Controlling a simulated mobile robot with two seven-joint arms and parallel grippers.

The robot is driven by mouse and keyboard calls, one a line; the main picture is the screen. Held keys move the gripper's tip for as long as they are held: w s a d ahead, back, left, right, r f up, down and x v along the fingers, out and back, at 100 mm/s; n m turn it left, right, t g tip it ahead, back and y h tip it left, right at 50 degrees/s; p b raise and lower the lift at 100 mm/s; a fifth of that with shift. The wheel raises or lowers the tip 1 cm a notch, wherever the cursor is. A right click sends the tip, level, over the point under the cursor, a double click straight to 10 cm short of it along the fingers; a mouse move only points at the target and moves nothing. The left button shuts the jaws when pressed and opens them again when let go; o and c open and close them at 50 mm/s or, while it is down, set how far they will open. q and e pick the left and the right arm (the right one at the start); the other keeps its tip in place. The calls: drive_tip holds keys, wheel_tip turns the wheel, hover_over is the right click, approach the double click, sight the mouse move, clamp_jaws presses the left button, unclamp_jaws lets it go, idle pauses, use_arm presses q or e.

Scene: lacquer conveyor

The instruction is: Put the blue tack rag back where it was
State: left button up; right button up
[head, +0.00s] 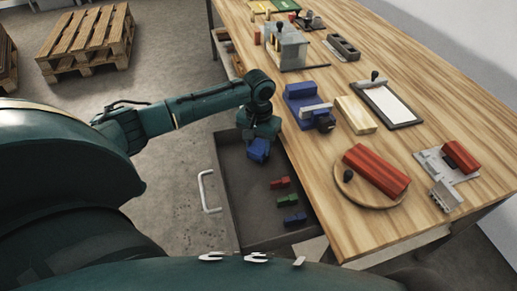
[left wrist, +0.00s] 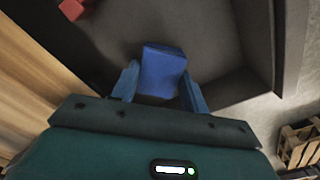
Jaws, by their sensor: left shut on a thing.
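The blue tack rag (left wrist: 162,72) looks like a small plain blue block. My left gripper (head: 258,143) is shut on it, with a finger on either side in the left wrist view. In the head view the rag (head: 258,152) hangs below the gripper, over the far part of the open drawer (head: 236,180). It appears to be above the drawer floor, but the exact height is hard to tell. My right gripper is not in view.
A red piece (head: 280,183), a green piece (head: 287,200) and a blue piece (head: 294,219) lie in the drawer's near right part. The drawer's left floor is bare. The workbench (head: 312,159) stands close on the right, with a blue tool (head: 304,106) near its edge.

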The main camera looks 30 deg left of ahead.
sight(259, 147)
use_arm(q)
wheel_tip(259, 147, down, 2)
drive_tip(key=shift+f, duration=0.15)
drive_tip(key=shift+f, duration=0.1)
drive_tip(key=o, duration=0.9)
wheel_tip(259, 147, up, 12)
drive_tip(key=shift+r+p, duration=0.2)
drive_tip(key=shift+p, duration=0.35)
